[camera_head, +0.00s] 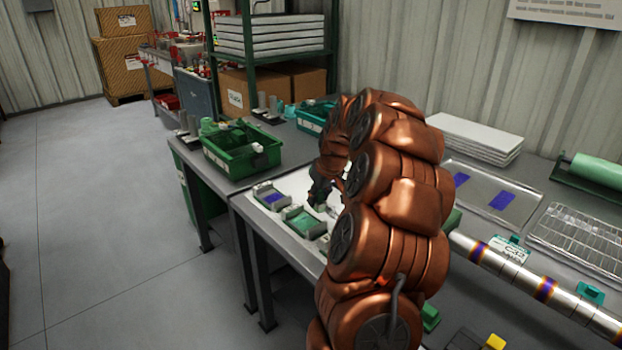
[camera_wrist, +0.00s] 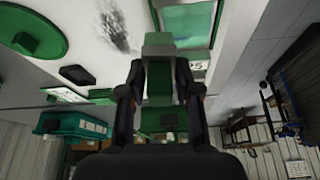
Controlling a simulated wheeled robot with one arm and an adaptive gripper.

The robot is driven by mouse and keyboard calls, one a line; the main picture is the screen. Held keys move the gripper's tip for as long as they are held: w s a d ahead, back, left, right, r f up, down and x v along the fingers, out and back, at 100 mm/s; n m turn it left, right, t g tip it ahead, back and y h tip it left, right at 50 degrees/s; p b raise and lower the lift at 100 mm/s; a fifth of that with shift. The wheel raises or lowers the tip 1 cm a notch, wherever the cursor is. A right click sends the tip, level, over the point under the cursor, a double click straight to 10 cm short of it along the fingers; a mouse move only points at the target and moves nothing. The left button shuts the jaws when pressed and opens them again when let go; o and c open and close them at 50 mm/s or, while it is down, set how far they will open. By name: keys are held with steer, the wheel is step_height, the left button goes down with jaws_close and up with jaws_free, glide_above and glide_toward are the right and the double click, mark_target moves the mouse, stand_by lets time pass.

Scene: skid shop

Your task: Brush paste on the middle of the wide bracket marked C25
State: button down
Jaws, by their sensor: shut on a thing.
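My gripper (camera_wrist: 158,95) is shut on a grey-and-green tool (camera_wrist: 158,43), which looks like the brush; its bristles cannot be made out. In the head view my gripper (camera_head: 322,192) is over the white work surface, partly hidden by my copper arm. A grey-edged bracket with a green face (camera_wrist: 187,22) lies just beyond the tool in the wrist view; its label (camera_wrist: 197,67) is partly hidden and seems to end in 5. In the head view, a green-faced bracket (camera_head: 303,222) and a grey bracket with a blue patch (camera_head: 268,196) lie at the table's left edge.
A green bin (camera_head: 228,160) stands behind the brackets. A dark smudge (camera_wrist: 116,32) and a green disc (camera_wrist: 32,30) show on the white surface. Right of my arm are a tray with blue patches (camera_head: 510,205), a wire rack (camera_head: 580,235) and a banded metal pipe (camera_head: 515,275).

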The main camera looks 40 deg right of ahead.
steer(key=shift+r+p, duration=0.4)
steer(key=shift+r, duration=1.55)
